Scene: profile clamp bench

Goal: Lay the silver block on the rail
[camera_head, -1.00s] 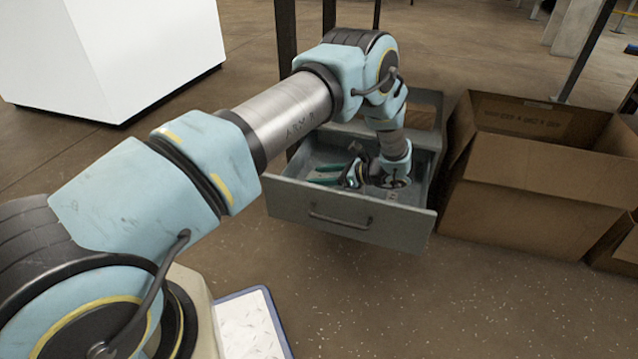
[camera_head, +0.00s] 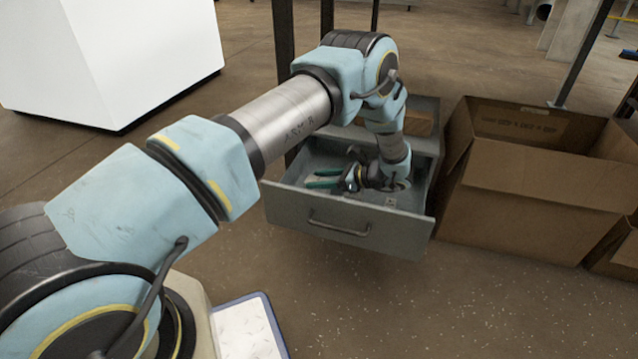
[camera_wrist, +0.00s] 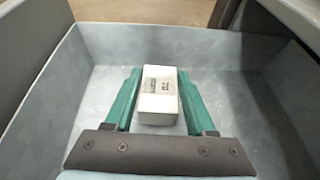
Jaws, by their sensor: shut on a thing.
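The silver block, a pale box shape with dark print on top, shows in the wrist view (camera_wrist: 158,95). It lies between the two green fingers of my gripper (camera_wrist: 157,78), which are shut on its sides. In the head view my gripper (camera_head: 323,178) is down inside the open grey drawer (camera_head: 345,229), its fingers pointing left. The block is too small to make out clearly there. I cannot tell whether it touches the drawer floor. The rail is not in view.
The drawer walls (camera_wrist: 198,48) stand close around my gripper. An open cardboard box (camera_head: 530,200) stands on the floor just right of the drawer. A white cabinet (camera_head: 110,60) is at the back left. The floor in front of the drawer is clear.

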